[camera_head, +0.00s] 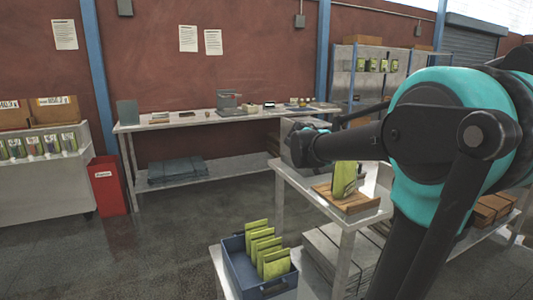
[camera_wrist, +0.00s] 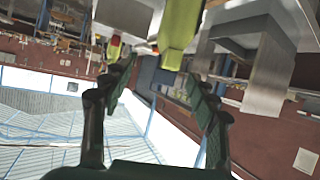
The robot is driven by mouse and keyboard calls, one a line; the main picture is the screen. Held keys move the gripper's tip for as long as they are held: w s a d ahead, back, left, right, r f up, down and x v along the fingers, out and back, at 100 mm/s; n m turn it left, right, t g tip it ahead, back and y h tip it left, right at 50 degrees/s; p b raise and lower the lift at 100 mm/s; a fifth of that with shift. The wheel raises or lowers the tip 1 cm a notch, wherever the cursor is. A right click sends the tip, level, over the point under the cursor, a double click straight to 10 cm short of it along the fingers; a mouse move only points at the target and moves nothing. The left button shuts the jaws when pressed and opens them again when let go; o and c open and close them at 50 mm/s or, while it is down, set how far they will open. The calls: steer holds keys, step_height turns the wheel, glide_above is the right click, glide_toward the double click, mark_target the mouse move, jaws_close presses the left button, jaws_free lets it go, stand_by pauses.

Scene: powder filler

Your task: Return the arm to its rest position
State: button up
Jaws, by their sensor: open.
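My arm reaches in from the right of the head view, dark with teal covers, its far end over the near table (camera_head: 290,172). My gripper shows in the wrist view (camera_wrist: 160,70), its two dark fingers spread apart with nothing between them. A green pouch (camera_head: 344,178) stands upright on a wooden board (camera_head: 345,201) on that table, just below my arm. A green pouch also shows in the wrist view (camera_wrist: 180,25), beyond the fingertips and apart from them. The wrist view is tilted and looks upside down. The fingers cannot be made out in the head view.
A blue bin (camera_head: 237,268) with several green pouches stands at the front. A long bench (camera_head: 165,123) with small items runs along the back wall. A red bin (camera_head: 109,185) and a white cart (camera_head: 45,190) are at left. The floor between is clear.

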steer(key=s+a+f+n+g+y, duration=0.1)
steer(key=s+a+f+n+y, duration=0.2)
steer(key=s+f, duration=0.6)
steer(key=s+a+f+n+g+y, duration=0.2)
steer(key=s+a+f, duration=0.3)
steer(key=s+f, duration=0.4)
steer(key=s+a+f+n+g+y, duration=0.1)
steer(key=s+a+f+n+y, duration=0.3)
steer(key=s+f, duration=0.5)
step_height(320, 180, down, 3)
steer(key=shift+s+a+f+y, duration=0.15)
steer(key=shift+s+f+y, duration=0.05)
steer(key=shift+s+y, duration=0.2)
